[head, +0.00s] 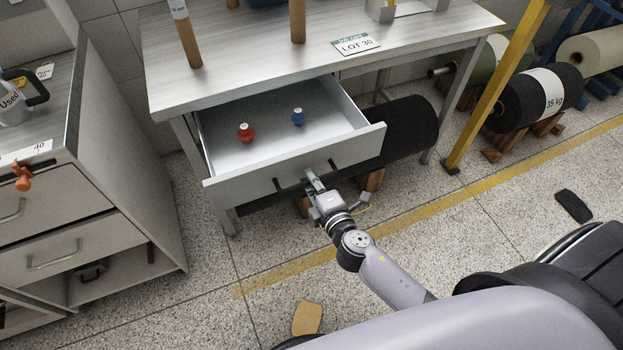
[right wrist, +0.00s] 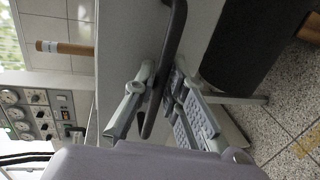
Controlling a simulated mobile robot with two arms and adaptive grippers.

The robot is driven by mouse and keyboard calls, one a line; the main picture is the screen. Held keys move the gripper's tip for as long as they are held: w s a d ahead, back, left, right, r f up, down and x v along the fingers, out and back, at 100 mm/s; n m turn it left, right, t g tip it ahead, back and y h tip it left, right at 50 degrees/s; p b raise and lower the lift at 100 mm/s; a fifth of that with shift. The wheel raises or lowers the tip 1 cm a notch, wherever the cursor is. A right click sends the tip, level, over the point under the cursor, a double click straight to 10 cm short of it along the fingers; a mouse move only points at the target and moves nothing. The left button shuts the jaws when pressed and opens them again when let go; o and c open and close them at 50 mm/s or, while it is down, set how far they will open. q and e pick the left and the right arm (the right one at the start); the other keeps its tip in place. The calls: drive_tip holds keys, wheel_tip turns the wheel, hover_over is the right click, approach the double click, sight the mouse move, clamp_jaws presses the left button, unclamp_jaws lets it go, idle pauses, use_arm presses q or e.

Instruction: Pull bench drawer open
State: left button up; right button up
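The bench drawer (head: 262,172) is pulled out from under the grey bench top (head: 235,75), and its inside shows. A dark bar handle (head: 284,187) is on its front panel; it also crosses the right wrist view (right wrist: 176,30). My right gripper (head: 313,180) is at the middle of the handle. In the right wrist view its fingers (right wrist: 163,80) lie on either side of the bar and close in on it. My left gripper is not in view. A red-topped item (head: 246,133) and a blue one (head: 297,117) stand in the drawer.
A black roll (head: 408,125) lies on wooden blocks below the bench, right of the drawer. A yellow post (head: 495,85) stands at the right. A cabinet (head: 120,180) stands at the left. The floor before the drawer is mostly clear, with a tan scrap (head: 307,318).

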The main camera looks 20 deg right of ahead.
drive_tip(key=o, duration=0.3)
drive_tip(key=shift+o, duration=0.2)
drive_tip(key=v, duration=1.2)
